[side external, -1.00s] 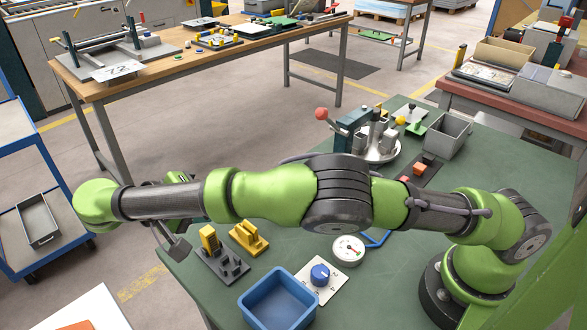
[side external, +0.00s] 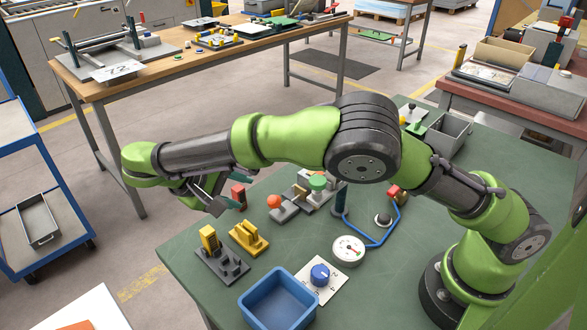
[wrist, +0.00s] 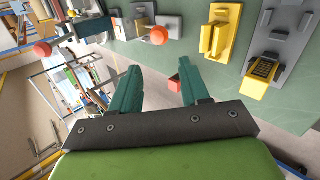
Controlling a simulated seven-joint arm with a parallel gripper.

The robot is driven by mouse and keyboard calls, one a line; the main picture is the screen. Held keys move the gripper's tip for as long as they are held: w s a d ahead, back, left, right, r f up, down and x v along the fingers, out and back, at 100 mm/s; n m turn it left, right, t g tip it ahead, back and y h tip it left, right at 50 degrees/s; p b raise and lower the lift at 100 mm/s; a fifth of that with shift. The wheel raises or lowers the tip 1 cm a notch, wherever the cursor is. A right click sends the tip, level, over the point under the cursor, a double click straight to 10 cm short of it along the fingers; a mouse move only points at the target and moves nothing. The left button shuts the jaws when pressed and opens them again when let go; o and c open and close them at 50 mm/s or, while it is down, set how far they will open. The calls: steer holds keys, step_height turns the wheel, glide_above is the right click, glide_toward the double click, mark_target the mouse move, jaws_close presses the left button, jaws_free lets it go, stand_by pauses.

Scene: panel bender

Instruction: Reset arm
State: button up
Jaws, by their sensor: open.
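My gripper (side external: 222,198) is at the left end of my arm in the side external view, above the green table's (side external: 200,285) back left edge.
The green table holds a yellow fixture (side external: 249,238), a grey fixture with a yellow block (side external: 221,265), an orange-knobbed device (side external: 275,202), a dial (side external: 348,250), a blue knob plate (side external: 319,281) and a blue bin (side external: 278,302). Floor lies open beyond the left edge.

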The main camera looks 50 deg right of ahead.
steer(key=s+d+r+m+t+y, duration=0.2)
steer(key=s+d+r+y, duration=0.3)
steer(key=s+d, duration=0.3)
steer(key=s+d+r+m+t+y, duration=0.3)
steer(key=s+d+r+t+y, duration=0.2)
steer(key=s, duration=0.6)
step_height(320, 180, up, 2)
steer(key=d+y, duration=0.1)
steer(key=d, duration=0.2)
steer(key=shift+r+t, duration=0.15)
steer(key=shift+t, duration=0.15)
